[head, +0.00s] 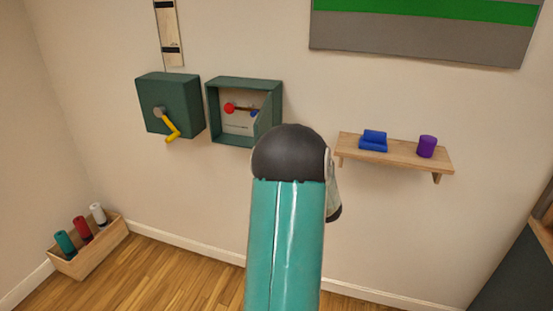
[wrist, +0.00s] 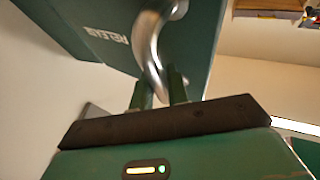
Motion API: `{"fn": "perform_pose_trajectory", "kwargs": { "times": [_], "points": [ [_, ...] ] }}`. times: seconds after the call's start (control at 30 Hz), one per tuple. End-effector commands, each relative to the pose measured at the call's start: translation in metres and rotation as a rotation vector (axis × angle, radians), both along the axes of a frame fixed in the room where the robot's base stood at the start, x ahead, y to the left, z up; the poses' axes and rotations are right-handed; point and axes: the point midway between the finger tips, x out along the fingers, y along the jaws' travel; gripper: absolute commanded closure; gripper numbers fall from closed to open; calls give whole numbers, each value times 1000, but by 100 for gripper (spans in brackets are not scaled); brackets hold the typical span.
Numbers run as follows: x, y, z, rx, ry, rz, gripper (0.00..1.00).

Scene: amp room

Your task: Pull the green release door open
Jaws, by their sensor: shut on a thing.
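The green release door (wrist: 105,28) fills the top of the wrist view, with part of a white "RELEASE" label readable. Its curved metal handle (wrist: 151,48) runs down between the fingers of my gripper (wrist: 161,84), which is shut on it. In the head view, the green wall box (head: 243,83) shows its inside, with a red ball (head: 229,108) and a small blue part, so the door stands at least partly open. A slanted green panel at its lower right looks like the door, partly behind my arm. My gripper is hidden there by my arm.
A dark green box (head: 168,97) with a yellow crank (head: 172,128) hangs close on the left. A wooden shelf (head: 395,152) on the right holds a blue object (head: 373,141) and a purple cylinder (head: 426,147). A wooden crate (head: 92,256) with three cylinders stands on the floor at left.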

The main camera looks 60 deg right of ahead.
Motion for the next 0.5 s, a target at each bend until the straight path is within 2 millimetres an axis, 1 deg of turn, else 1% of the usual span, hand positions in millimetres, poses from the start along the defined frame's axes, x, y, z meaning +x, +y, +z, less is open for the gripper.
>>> {"fn": "perform_pose_trajectory", "kwargs": {
  "times": [0.03,0.13,0.4,0.5],
  "points": [
    [0,1,0,0,-1,2,82],
    [0,0,0,0,-1,2,62],
    [-2,0,0,1,0,1,62],
    [-6,1,-2,1,1,0,62]
  ]
}}
